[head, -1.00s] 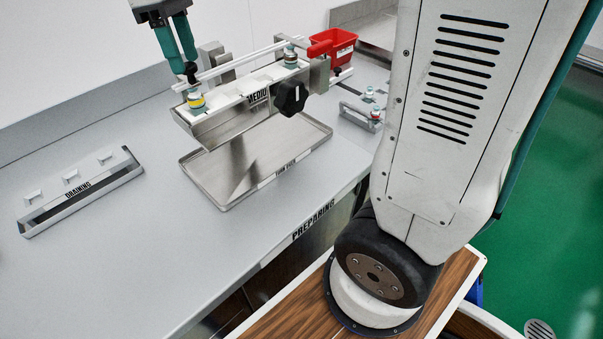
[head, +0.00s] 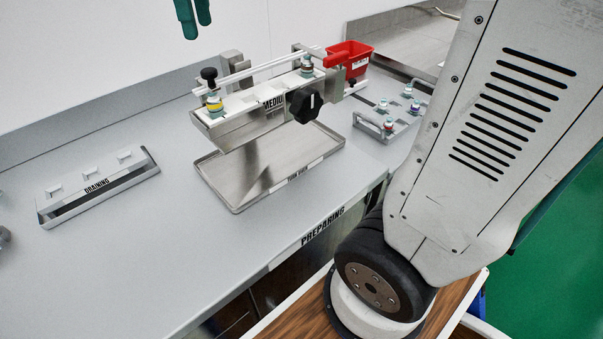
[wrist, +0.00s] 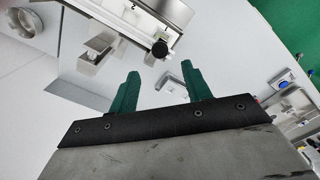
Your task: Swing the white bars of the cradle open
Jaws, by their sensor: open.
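The metal cradle (head: 240,124) labelled MEDIU… stands above a shallow tray, with a black star knob (head: 304,105) on its front. Its white bars (head: 262,66) lie lengthwise across the top. A black knob (head: 208,75) stands upright at their left end, above a yellow-banded vial. A red handle (head: 338,61) is at the right end. My gripper (head: 195,28) is open and empty, above and left of the cradle, with its upper part out of frame. In the wrist view my gripper (wrist: 158,82) is apart from the cradle (wrist: 150,12), which shows only partly.
The steel tray (head: 215,180) lies under the cradle. A DRAINING rack (head: 100,190) stands at left. A red bin (head: 352,57) and a small rack (head: 372,128) with several vials are at right. The counter (head: 130,260) in front is clear. The wall is close behind.

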